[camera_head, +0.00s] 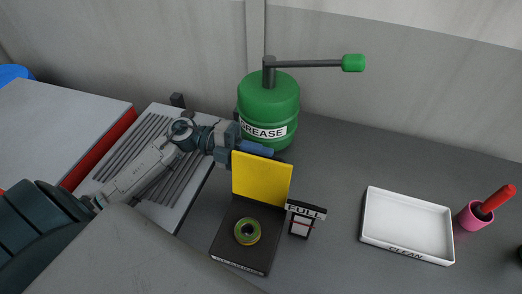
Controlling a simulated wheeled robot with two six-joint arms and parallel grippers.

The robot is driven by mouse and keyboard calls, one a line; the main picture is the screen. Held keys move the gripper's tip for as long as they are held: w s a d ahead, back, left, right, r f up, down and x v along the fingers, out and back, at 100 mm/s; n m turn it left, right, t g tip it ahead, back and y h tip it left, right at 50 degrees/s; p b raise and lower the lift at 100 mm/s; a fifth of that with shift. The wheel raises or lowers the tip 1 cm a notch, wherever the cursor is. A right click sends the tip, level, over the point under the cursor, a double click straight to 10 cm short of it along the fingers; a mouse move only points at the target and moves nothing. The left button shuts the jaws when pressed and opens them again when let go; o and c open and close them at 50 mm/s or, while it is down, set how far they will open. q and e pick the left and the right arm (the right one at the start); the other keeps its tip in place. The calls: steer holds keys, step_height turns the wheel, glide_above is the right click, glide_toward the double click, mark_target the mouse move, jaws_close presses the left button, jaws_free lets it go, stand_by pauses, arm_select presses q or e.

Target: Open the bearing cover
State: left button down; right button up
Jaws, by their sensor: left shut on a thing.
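The bearing cover (262,180) is a yellow panel standing upright at the back edge of a black bearing box (232,217). The box is open at the front, and a green-and-yellow ring-shaped bearing (247,231) shows in it. My left gripper (246,145) reaches in from the left to the cover's top edge. It is shut at the cover, with a blue piece lying along the top edge; its fingertips are small and hard to make out. My right gripper is not in view.
A green grease drum (269,100) with a crank handle stands close behind the cover. A small gauge marked FULL (304,212) is just right of the box. A white tray marked CLEAN (407,225) and a pink cup (475,216) with a red-handled tool stand farther right.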

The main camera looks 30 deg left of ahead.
arm_select(q)
steer(key=c, duration=1.5)
jaws_free()
steer(key=shift+a, duration=0.1)
steer(key=shift+s+a+f+b, duration=0.2)
steer(key=shift+a+b, duration=0.15)
steer(key=shift+a, duration=0.3)
steer(key=shift+s+a+r+b, duration=0.15)
steer(key=shift+s+a, duration=0.1)
steer(key=shift+a, duration=1.25)
steer(key=shift+s+a+b, duration=0.15)
steer(key=shift+s+a, duration=0.15)
steer(key=shift+a, duration=1.25)
steer(key=shift+s+a+r+b, duration=0.15)
steer(key=shift+s+a, duration=0.1)
steer(key=shift+a, duration=1.25)
steer(key=shift+f, duration=0.1)
